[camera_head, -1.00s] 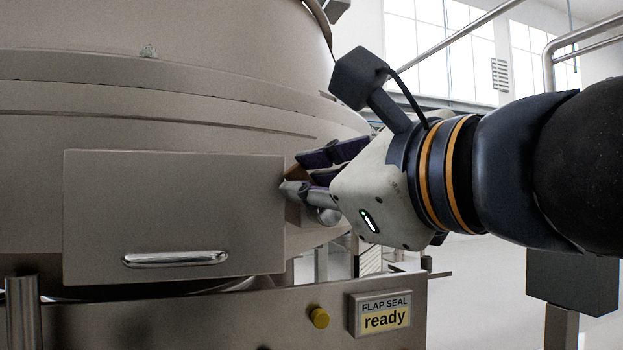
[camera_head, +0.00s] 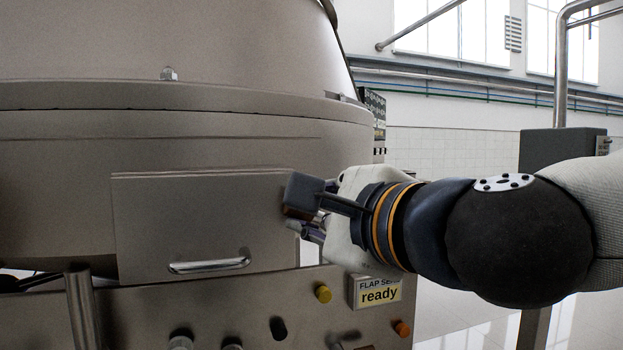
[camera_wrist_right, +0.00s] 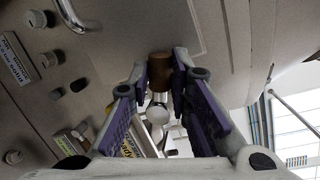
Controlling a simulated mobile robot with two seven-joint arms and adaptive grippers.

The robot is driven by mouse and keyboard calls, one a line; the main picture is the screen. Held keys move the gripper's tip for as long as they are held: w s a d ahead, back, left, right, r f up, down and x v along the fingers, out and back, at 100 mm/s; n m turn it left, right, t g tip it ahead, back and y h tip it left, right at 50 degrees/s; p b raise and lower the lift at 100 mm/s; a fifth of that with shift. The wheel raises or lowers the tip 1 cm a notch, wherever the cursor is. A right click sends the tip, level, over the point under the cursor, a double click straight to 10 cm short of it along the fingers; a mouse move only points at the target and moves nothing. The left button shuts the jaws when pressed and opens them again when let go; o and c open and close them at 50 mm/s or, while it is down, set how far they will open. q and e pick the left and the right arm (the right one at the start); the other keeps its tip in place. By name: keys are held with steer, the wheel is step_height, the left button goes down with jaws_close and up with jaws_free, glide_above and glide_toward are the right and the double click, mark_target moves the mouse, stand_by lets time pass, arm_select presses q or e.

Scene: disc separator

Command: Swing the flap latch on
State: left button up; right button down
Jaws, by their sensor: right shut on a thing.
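The flap (camera_head: 200,220) is a flat rectangular steel panel with a bar handle (camera_head: 210,266), lying against the round machine body. My right gripper (camera_head: 312,226) is at the flap's right edge, and the wrist housing hides much of the grip in the head view. In the right wrist view, the fingers of my right gripper (camera_wrist_right: 161,75) are closed on the brown cylindrical part of the latch (camera_wrist_right: 160,65), with a pale metal rounded piece just below it. My left gripper is in neither view.
Below the flap is a steel panel with a yellow button (camera_head: 323,293), an orange button (camera_head: 402,328) and a sign (camera_head: 378,294) reading "FLAP SEAL ready". A vertical metal post (camera_head: 82,308) stands at the lower left. Open floor lies to the right.

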steer(key=shift+s+a+f+n+h+p, duration=0.1)
steer(key=shift+f+n+h+p, duration=0.1)
steer(key=shift+n, duration=0.35)
steer(key=shift+a+f+n+h+p, duration=0.1)
steer(key=shift+n+h, duration=0.1)
steer(key=shift+n, duration=0.35)
steer(key=shift+f, duration=0.1)
steer(key=c, duration=1.5)
jaws_free()
steer(key=v, duration=1.2)
